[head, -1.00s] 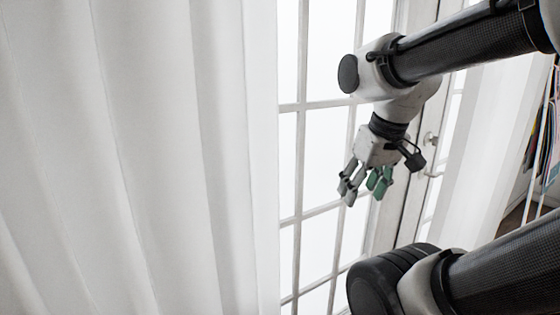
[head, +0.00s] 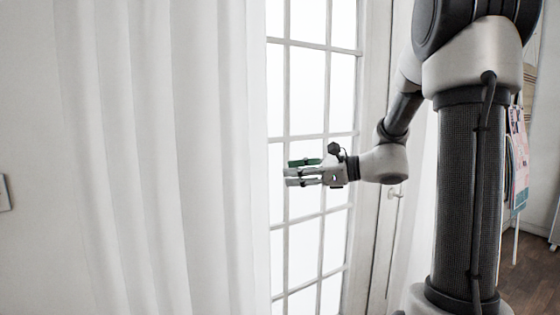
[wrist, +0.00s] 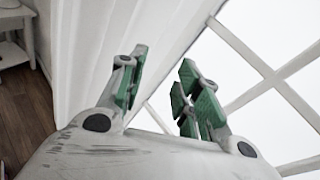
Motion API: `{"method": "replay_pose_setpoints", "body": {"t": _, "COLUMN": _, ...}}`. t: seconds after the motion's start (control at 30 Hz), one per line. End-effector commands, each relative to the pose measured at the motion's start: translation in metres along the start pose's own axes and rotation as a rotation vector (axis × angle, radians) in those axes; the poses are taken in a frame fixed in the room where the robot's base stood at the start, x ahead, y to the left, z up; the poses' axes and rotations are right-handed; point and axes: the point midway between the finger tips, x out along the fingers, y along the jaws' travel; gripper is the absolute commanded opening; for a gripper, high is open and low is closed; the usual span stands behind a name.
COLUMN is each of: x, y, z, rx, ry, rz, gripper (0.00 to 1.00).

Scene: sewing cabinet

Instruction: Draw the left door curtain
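The left door curtain (head: 150,150) is white and hangs in long folds over the left part of the door. Its right edge leaves the panes of the glass door (head: 310,90) bare. My gripper (head: 290,172) is in front of the panes, just right of that edge, with its fingers pointing left. In the wrist view the fingers of my gripper (wrist: 160,85) are apart with nothing between them. The curtain (wrist: 110,45) fills the area behind and left of the fingers there. I cannot tell whether a finger touches it.
The door handle (head: 395,192) is right of my gripper. A second white curtain (head: 418,210) hangs at the right, partly behind my arm. A grey wall box (head: 4,192) is at the far left. Wooden floor (wrist: 25,110) and a white table (wrist: 15,48) show in the wrist view.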

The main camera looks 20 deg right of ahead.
Motion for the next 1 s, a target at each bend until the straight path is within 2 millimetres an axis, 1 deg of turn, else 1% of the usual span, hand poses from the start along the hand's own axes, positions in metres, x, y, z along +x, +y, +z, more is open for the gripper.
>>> {"method": "replay_pose_setpoints", "body": {"t": 0.03, "x": 0.003, "y": -0.010, "z": 0.016, "rx": 0.047, "ry": -0.050, "rz": -0.031, "gripper": 0.34}}
{"method": "replay_pose_setpoints", "body": {"t": 0.1, "x": 0.006, "y": -0.021, "z": 0.034, "rx": 0.122, "ry": -0.117, "rz": -0.066, "gripper": 0.34}}
{"method": "replay_pose_setpoints", "body": {"t": 0.2, "x": 0.008, "y": -0.025, "z": 0.044, "rx": 0.209, "ry": -0.163, "rz": -0.074, "gripper": 0.34}}
{"method": "replay_pose_setpoints", "body": {"t": 0.27, "x": 0.009, "y": -0.024, "z": 0.045, "rx": 0.234, "ry": -0.165, "rz": -0.067, "gripper": 0.34}}
{"method": "replay_pose_setpoints", "body": {"t": 0.37, "x": 0.018, "y": -0.024, "z": 0.046, "rx": 0.249, "ry": -0.165, "rz": -0.064, "gripper": 0.34}}
{"method": "replay_pose_setpoints", "body": {"t": 0.6, "x": 0.057, "y": -0.026, "z": 0.052, "rx": 0.247, "ry": -0.163, "rz": -0.060, "gripper": 0.34}}
{"method": "replay_pose_setpoints", "body": {"t": 0.7, "x": 0.071, "y": -0.028, "z": 0.054, "rx": 0.247, "ry": -0.163, "rz": -0.062, "gripper": 0.34}}
{"method": "replay_pose_setpoints", "body": {"t": 0.83, "x": 0.082, "y": -0.029, "z": 0.056, "rx": 0.245, "ry": -0.162, "rz": -0.064, "gripper": 0.34}}
{"method": "replay_pose_setpoints", "body": {"t": 1.0, "x": 0.085, "y": -0.029, "z": 0.056, "rx": 0.245, "ry": -0.162, "rz": -0.065, "gripper": 0.34}}
